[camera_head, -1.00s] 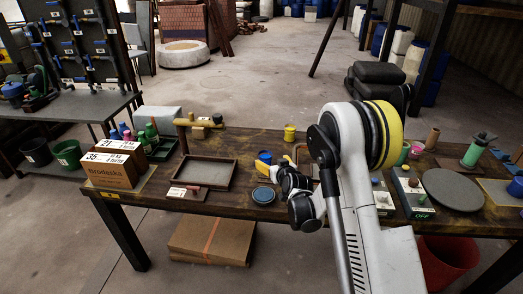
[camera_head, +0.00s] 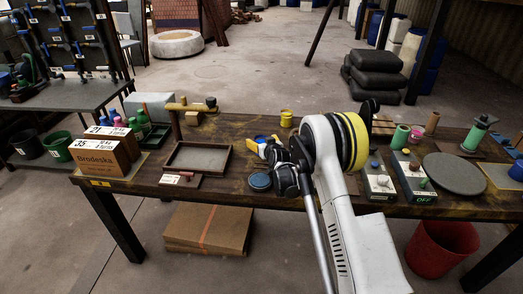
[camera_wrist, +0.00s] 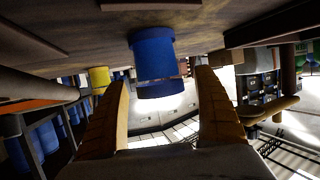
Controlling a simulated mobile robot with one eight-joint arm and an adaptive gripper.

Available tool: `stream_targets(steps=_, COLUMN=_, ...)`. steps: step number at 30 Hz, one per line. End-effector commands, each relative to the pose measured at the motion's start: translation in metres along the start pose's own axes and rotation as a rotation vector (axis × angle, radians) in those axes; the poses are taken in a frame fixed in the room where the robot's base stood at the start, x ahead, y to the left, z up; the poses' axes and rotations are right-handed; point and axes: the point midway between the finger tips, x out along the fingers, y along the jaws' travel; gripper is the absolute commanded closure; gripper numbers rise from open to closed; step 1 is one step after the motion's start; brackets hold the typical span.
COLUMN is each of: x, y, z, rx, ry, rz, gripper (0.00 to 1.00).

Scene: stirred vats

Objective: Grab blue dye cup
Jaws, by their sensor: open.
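The blue dye cup (camera_head: 260,138) stands on the wooden table, partly hidden by my gripper in the head view. In the wrist view, which is upside down, the blue cup (camera_wrist: 153,58) hangs from the tabletop at the upper middle. My gripper (camera_wrist: 162,82) has its two yellow-orange fingers spread, one on each side of the cup's image. The fingers look apart from the cup, and I cannot tell how far the cup reaches between them. In the head view the gripper (camera_head: 262,150) is low over the table, just in front of the cup.
A yellow cup (camera_head: 286,118) stands behind and right of the blue one; it also shows in the wrist view (camera_wrist: 100,77). A round dark-blue lid (camera_head: 259,181) lies in front. A shallow tray (camera_head: 198,158) is left. Switch boxes (camera_head: 411,179) and a round plate (camera_head: 454,174) are right.

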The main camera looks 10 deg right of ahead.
Motion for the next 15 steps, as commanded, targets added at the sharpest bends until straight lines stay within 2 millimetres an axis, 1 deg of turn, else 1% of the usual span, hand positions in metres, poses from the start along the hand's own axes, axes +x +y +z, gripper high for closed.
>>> stream_targets(steps=6, x=0.0011, y=-0.0001, z=-0.0009, rx=0.0, ry=0.0, rz=0.0, gripper=0.2)
stream_targets(steps=7, x=0.0011, y=0.0, z=-0.001, rx=0.0, ry=0.0, rz=0.0, gripper=0.25)
stream_targets(steps=8, x=0.0011, y=0.0, z=-0.0009, rx=0.0, ry=0.0, rz=0.0, gripper=0.34)
stream_targets(steps=9, x=0.001, y=0.0, z=-0.0009, rx=0.0, ry=0.0, rz=0.0, gripper=0.47)
stream_targets(steps=11, x=0.001, y=0.0, z=-0.0009, rx=0.0, ry=0.0, rz=0.0, gripper=0.65)
stream_targets(steps=12, x=0.001, y=0.0, z=-0.0009, rx=0.0, ry=0.0, rz=0.0, gripper=0.77)
stream_targets(steps=13, x=0.001, y=0.0, z=-0.0008, rx=0.0, ry=0.0, rz=0.0, gripper=0.83)
stream_targets(steps=15, x=0.0009, y=0.0, z=-0.0011, rx=0.0, ry=0.0, rz=0.0, gripper=0.83)
